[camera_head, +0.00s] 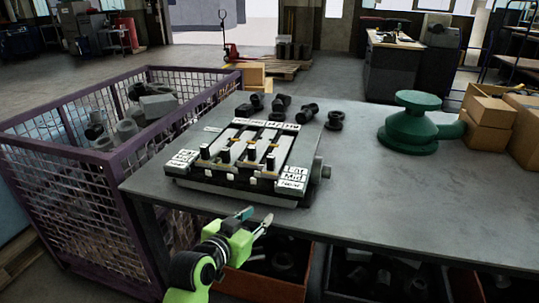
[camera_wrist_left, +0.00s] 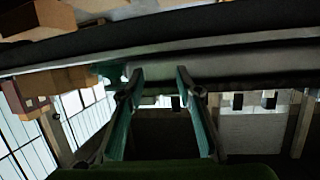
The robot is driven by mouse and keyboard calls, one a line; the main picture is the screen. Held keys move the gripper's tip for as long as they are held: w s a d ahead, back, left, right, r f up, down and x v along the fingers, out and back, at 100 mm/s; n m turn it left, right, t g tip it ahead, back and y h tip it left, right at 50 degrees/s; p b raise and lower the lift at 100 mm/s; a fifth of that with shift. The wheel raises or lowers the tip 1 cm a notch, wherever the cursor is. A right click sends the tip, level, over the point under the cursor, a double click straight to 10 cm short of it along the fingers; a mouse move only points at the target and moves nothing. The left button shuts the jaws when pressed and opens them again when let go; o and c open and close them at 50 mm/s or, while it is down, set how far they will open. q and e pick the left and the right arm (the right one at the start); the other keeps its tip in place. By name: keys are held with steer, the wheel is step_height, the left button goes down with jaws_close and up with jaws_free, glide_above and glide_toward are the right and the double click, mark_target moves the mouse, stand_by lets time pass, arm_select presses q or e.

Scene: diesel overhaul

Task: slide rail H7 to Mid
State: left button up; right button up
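A rail box (camera_head: 238,190) with several pale slide rails and black knobs lies on the grey table. A plate on its right side reads Far, Mid, Near from back to front (camera_head: 293,177). Rail name labels (camera_head: 268,124) sit along its back edge, too small to read surely, so I cannot tell which rail is H7. A black knob (camera_head: 270,161) stands near the front at the right. My left gripper (camera_head: 256,217) is in front of the box, by the table's front edge, open, empty and apart from the box. Its parted fingers also show in the left wrist view (camera_wrist_left: 158,78). My right gripper is not in view.
The grey table (camera_head: 400,205) is clear right of the box. Black fittings (camera_head: 281,104) stand behind it, a green valve-like part (camera_head: 408,125) and cardboard boxes (camera_head: 490,120) to the right. A purple mesh crate (camera_head: 75,205) adjoins the left. Bins (camera_head: 262,287) sit underneath.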

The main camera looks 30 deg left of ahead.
mark_target(250, 152)
arm_select(q)
steer(key=w+a+r+n+t+y, duration=0.3)
steer(key=a+r, duration=0.5)
steer(key=r, duration=0.1)
steer(key=p+x, duration=0.1)
steer(key=x, duration=1.2)
steer(key=shift+a+r, duration=0.1)
steer(key=shift+r, duration=0.1)
steer(key=shift+c, duration=0.4)
jaws_close()
steer(key=shift+p, duration=0.3)
